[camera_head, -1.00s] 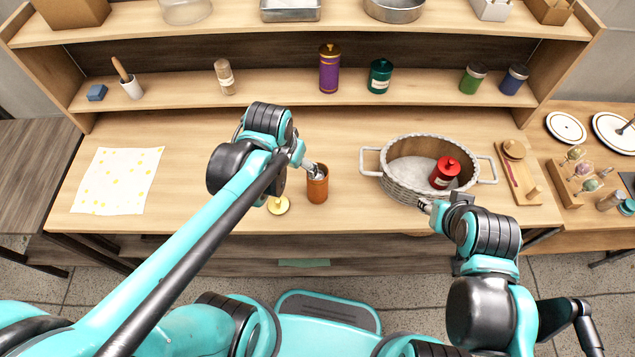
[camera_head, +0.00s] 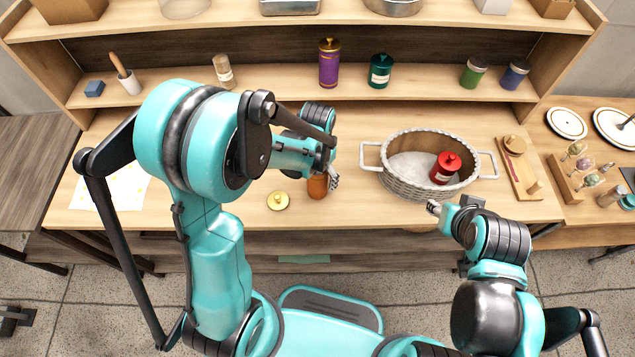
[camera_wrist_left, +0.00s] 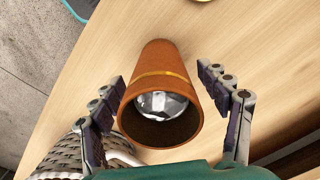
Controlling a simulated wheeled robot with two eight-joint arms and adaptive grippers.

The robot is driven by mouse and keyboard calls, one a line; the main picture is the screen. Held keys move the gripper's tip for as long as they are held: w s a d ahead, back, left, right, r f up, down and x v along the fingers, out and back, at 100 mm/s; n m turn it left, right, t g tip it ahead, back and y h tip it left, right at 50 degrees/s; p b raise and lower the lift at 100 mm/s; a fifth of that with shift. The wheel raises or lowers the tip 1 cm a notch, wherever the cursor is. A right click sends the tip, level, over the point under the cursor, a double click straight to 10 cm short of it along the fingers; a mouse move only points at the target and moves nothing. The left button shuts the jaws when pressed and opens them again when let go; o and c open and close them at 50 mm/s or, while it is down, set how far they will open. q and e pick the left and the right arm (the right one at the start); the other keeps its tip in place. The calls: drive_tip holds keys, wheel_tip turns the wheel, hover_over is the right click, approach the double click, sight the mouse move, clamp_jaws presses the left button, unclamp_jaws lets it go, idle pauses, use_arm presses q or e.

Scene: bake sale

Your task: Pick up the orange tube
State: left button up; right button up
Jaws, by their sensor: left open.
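The orange tube (camera_head: 317,187) stands on the table, partly hidden by my left arm in the head view. In the left wrist view the tube (camera_wrist_left: 163,85) shows its open mouth, a gold band and something shiny and silvery inside. My left gripper (camera_head: 333,180) is at the tube's right side in the head view. In the wrist view the left gripper (camera_wrist_left: 160,82) is open, with one finger on each side of the tube and visible gaps between. My right gripper (camera_head: 434,208) is by the basket's front edge; its fingers are too small to read.
A gold lid (camera_head: 278,200) lies left of the tube. A handled wicker basket (camera_head: 405,187) holding a red canister (camera_head: 446,168) stands to the right. A dotted cloth (camera_head: 124,190) lies at the left. Shelves with several jars run behind.

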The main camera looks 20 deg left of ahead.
use_arm(q)
drive_tip(key=shift+f, duration=0.95)
drive_tip(key=c, duration=1.2)
drive_tip(key=shift+r, duration=0.1)
